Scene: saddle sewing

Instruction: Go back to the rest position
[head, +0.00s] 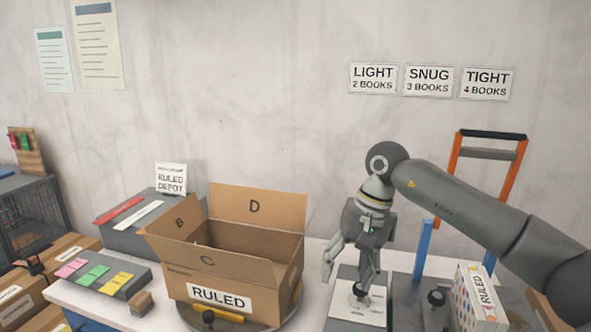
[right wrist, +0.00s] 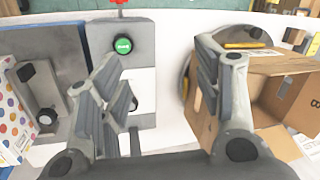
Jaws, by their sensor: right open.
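My right gripper (head: 346,278) hangs from my right arm, fingers down and spread apart. It is just right of the open cardboard box (head: 215,281), above a small light-topped device (head: 347,314). In the right wrist view the two fingers of the right gripper (right wrist: 155,62) are wide apart, with nothing between them but the white table and part of the device. My left gripper is not in view.
The box labelled RULED stands open on a round base. A polka-dot box (head: 469,297) and an orange-handled frame (head: 455,170) stand right of the gripper. A grey panel with coloured tags (head: 97,272) lies left. The green button (right wrist: 123,45) is near the fingers.

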